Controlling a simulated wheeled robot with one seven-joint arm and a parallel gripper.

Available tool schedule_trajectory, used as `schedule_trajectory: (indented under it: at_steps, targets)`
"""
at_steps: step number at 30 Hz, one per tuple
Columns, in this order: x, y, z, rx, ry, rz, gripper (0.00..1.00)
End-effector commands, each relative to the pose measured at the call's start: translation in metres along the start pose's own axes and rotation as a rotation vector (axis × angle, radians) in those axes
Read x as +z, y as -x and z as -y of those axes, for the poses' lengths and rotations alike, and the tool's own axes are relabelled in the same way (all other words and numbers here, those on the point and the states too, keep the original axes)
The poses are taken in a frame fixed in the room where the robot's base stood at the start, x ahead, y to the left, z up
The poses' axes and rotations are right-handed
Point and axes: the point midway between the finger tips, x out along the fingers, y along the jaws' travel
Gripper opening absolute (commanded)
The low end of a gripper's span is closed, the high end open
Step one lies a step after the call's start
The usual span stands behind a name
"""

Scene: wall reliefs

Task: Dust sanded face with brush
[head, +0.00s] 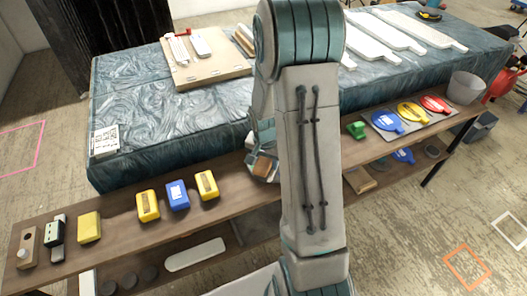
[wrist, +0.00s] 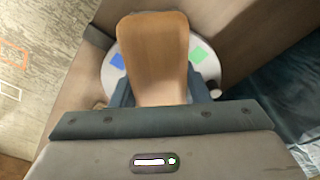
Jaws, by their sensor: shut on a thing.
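My gripper (wrist: 162,94) is shut on a brown wooden block-like piece, probably the brush (wrist: 153,50). It stands between the fingers in the wrist view; bristles are not visible. In the head view the brown piece (head: 263,166) shows beside my arm, at the front edge of the large teal slab (head: 170,115) with swirling relief. My arm hides much of the gripper there. I cannot tell which face is sanded, or whether the brush touches anything.
A wooden shelf (head: 115,222) along the slab's front holds yellow blocks (head: 148,205) and a blue block (head: 178,194). On the right are coloured tools (head: 411,112) and a grey bucket (head: 466,87). A board (head: 205,70) and white panels (head: 384,31) lie on the slab.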

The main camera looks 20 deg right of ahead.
Motion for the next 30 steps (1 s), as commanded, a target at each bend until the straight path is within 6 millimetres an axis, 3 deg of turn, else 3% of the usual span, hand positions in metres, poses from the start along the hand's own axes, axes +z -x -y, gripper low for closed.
schedule_trajectory:
  at_steps: [5,10,30]
  targets:
    - [0.009,-0.001,0.003,0.001,-0.005,0.001,0.17]
    - [0.005,0.03,0.004,-0.002,-0.005,-0.003,0.17]
    - [-0.001,0.083,0.005,-0.001,-0.003,-0.002,0.17]
